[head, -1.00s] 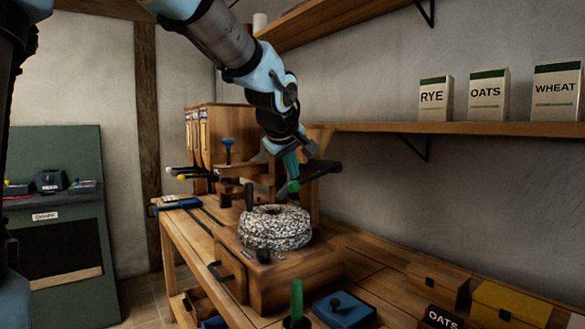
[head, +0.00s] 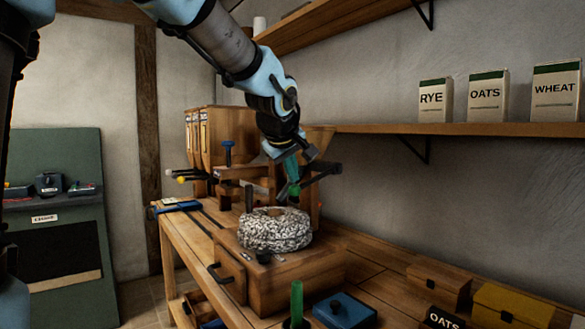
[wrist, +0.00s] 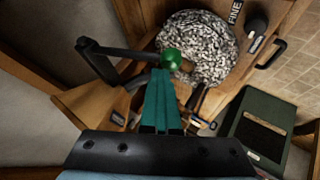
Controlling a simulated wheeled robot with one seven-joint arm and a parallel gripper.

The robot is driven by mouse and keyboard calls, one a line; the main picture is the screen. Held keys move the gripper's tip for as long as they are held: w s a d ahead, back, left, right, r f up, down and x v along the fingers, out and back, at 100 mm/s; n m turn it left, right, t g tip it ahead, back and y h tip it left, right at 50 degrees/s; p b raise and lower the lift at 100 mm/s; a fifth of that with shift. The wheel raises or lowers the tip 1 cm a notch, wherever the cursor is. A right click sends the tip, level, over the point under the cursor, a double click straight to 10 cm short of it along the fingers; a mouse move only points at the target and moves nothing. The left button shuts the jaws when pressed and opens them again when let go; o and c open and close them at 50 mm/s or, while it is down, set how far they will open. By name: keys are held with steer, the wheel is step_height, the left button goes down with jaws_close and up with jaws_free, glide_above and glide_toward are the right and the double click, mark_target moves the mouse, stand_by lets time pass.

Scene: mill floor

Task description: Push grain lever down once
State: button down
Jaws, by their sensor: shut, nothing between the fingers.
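A black lever arm (wrist: 115,52) with a round green knob (wrist: 172,57) at its end shows in the wrist view. In the head view the black lever (head: 322,171) is at the mill's right side, and its knob end is dark and hard to make out. My gripper (wrist: 165,73) has teal fingers, shut with nothing held. The fingertips are right at the knob in the wrist view; I cannot tell whether they touch. In the head view my gripper (head: 294,178) is above the speckled millstone (head: 275,230). My wrist hides part of the mill's wooden frame.
Wooden hoppers (head: 207,130) stand behind, with levers bearing a yellow knob (head: 181,179) and others. A blue-topped post (head: 227,148) is left of my gripper. A green upright handle (head: 297,300) and a blue box (head: 344,310) are in front. RYE, OATS and WHEAT boxes (head: 488,97) line the shelf.

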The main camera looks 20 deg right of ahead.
steer(key=shift+r, duration=0.1)
steer(key=shift+r+p, duration=1.75)
steer(key=shift+r, duration=0.95)
step_height(320, 180, up, 5)
steer(key=p, duration=0.3)
steer(key=shift+a+f, duration=0.1)
